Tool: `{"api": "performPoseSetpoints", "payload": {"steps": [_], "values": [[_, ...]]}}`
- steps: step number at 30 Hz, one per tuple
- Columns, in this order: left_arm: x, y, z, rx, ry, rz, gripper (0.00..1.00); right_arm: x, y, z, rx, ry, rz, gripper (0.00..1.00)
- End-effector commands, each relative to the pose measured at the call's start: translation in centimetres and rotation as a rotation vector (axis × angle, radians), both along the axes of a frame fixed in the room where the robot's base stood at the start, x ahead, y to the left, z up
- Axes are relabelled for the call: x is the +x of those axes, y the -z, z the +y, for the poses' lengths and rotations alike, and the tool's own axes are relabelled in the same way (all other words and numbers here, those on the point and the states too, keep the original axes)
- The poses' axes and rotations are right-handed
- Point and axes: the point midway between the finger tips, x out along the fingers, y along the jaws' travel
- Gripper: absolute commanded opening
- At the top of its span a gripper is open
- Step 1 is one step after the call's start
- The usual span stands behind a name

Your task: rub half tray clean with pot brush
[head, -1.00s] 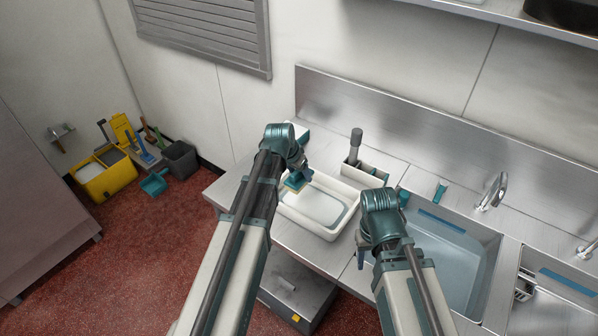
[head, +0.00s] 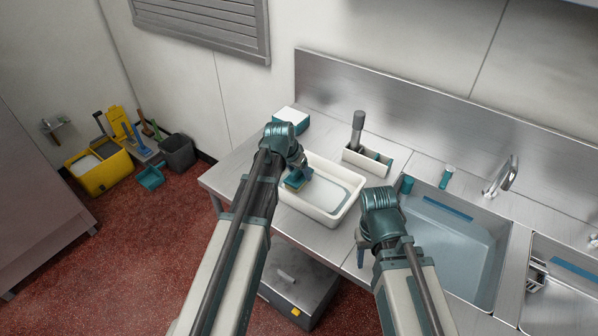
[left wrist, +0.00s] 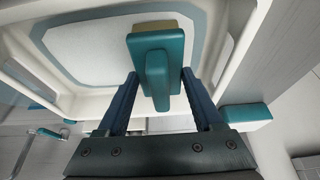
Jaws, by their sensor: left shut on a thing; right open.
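The half tray (head: 336,217) is a white, shallow rectangular tray on the steel counter. Its floor shows a pale middle with a grey-blue band around it, also seen in the left wrist view (left wrist: 52,72). My left gripper (head: 297,180) is over the tray's left part, shut on the pot brush (head: 294,186). In the left wrist view the brush (left wrist: 157,70) has a teal block and handle over a tan underside; the handle is between my fingers. The underside is low over the tray floor; contact is unclear. My right gripper (head: 361,257) is open and empty, right of the tray.
A teal block with a white top (head: 291,120) stands behind the tray. A caddy (head: 367,161) with a grey-handled tool stands at the back. A sink (head: 455,255) lies to the right, with a teal cylinder (head: 447,175) behind it.

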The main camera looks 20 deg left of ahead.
Motion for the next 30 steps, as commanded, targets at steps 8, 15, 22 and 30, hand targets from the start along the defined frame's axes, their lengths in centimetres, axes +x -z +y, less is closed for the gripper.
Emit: {"api": "performPoseSetpoints", "payload": {"steps": [8,15,22,30], "values": [[0.0,0.0,0.0,0.0,0.0,0.0,0.01,0.0,0.0,0.0,0.0,0.0,0.0,0.5],[0.0,0.0,0.0,0.0,0.0,0.0,0.01,0.0,0.0,0.0,0.0,0.0,0.0,0.5],[0.0,0.5,0.0,0.0,0.0,0.0,0.01,0.0,0.5,0.0,0.0,0.0,0.0,0.5],[0.0,1.3,0.0,0.0,0.0,0.0,0.01,0.0,1.3,0.0,0.0,0.0,0.0,0.5]]}}
